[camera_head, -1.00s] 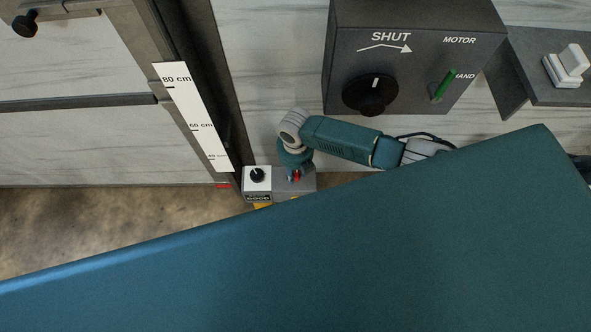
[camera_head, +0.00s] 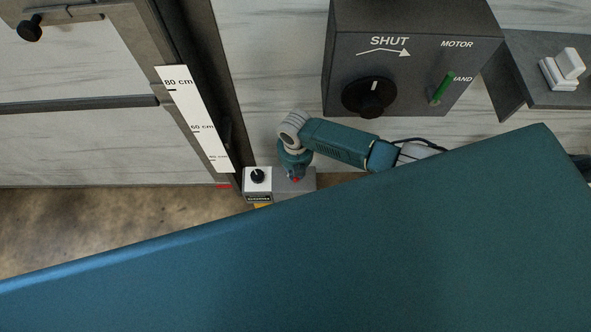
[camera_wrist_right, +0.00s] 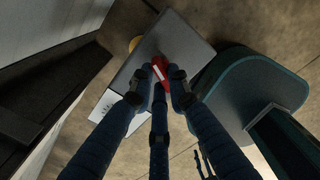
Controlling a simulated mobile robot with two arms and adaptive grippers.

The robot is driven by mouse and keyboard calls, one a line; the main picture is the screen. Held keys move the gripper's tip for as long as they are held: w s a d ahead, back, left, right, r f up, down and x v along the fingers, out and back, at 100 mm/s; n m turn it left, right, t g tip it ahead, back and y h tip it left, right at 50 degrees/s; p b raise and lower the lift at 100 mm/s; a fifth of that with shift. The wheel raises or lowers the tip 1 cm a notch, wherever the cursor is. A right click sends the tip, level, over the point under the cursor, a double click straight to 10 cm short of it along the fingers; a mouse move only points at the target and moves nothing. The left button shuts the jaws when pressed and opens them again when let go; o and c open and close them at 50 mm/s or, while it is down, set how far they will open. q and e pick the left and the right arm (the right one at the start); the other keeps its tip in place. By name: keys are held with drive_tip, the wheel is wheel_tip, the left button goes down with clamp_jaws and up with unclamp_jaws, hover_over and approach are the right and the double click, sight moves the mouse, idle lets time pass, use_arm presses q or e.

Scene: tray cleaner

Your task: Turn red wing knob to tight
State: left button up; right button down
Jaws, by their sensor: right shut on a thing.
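The red wing knob (camera_wrist_right: 159,72) shows in the right wrist view on top of a grey box (camera_wrist_right: 183,42). A pale mark lies on its upper face. My right gripper (camera_wrist_right: 160,85) is shut on the knob, with its dark fingers around it. In the head view the gripper (camera_head: 295,175) points down onto the grey box (camera_head: 308,184), and only a small red part of the knob (camera_head: 295,180) shows below it. No tight marking can be read. My left gripper is not in view.
A white panel with a black dial (camera_head: 258,176) adjoins the grey box on the left. A large dark box (camera_head: 425,40) marked SHUT, with a black knob and green lever, hangs above my arm. A height scale (camera_head: 194,115) stands at left. My teal body covers the foreground.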

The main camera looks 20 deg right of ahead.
drive_tip(key=m+p, duration=0.1)
drive_tip(key=m, duration=0.2)
drive_tip(key=shift+w+r+m, duration=0.1)
drive_tip(key=shift+m, duration=0.3)
drive_tip(key=m+p, duration=0.1)
drive_tip(key=m, duration=0.2)
drive_tip(key=shift+d+m, duration=0.15)
drive_tip(key=shift+m, duration=0.15)
drive_tip(key=m+p, duration=0.1)
drive_tip(key=m, duration=0.5)
drive_tip(key=shift+d+p, duration=0.15)
drive_tip(key=shift+p, duration=0.2)
drive_tip(key=shift+w, duration=0.1)
drive_tip(key=c, duration=1.7)
unclamp_jaws()
drive_tip(key=shift+o, duration=0.2)
wheel_tip(320, 180, up, 12)
